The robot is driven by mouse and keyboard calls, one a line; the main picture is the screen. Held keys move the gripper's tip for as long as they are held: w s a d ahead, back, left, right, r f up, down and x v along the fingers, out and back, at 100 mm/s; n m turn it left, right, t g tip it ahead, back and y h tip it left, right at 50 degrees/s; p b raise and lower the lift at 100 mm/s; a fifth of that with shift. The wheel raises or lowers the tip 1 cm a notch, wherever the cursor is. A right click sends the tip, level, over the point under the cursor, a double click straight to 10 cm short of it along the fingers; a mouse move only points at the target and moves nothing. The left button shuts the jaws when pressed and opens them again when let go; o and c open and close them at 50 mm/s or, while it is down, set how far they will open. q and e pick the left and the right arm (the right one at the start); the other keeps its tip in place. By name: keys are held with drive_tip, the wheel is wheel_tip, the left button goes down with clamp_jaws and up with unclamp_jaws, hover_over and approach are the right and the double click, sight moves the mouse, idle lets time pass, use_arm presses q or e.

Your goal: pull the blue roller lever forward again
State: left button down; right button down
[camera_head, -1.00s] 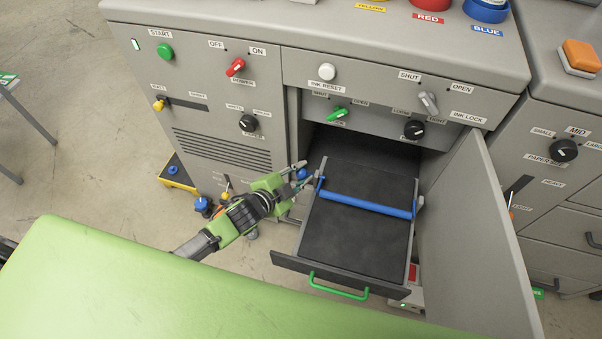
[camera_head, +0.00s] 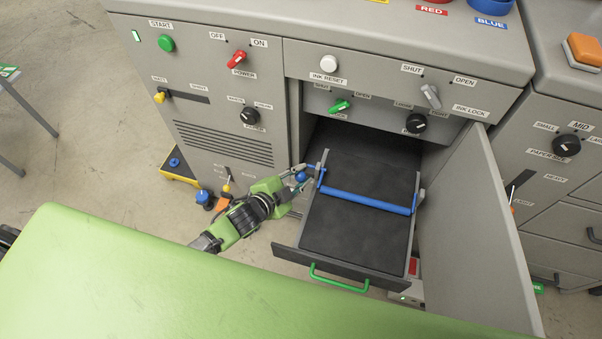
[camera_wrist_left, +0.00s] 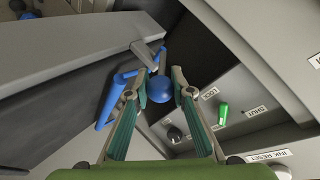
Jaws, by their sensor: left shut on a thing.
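The blue roller lever ends in a round blue knob (camera_head: 301,176) at the left side of the pulled-out tray (camera_head: 355,240). Its blue roller bar (camera_head: 365,201) crosses the dark tray. My left gripper (camera_head: 300,177) is shut on the knob, to the left of the tray wall. In the left wrist view the knob (camera_wrist_left: 160,89) sits between both fingertips, with the blue lever behind it to the left. My right gripper is not in view.
The tray has a green handle (camera_head: 339,280) at its front. An open grey door (camera_head: 475,230) stands to the right of it. The machine's left panel (camera_head: 222,125) is behind my gripper. A green surface (camera_head: 130,275) fills the near foreground.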

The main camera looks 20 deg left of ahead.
use_arm(q)
drive_tip(key=shift+s+f, duration=0.2)
drive_tip(key=shift+f, duration=0.1)
drive_tip(key=c, duration=2)
unclamp_jaws()
drive_tip(key=shift+c, duration=0.2)
drive_tip(key=o, duration=0.3)
drive_tip(key=shift+w+r, duration=0.15)
drive_tip(key=shift+r, duration=0.1)
drive_tip(key=v, duration=1.2)
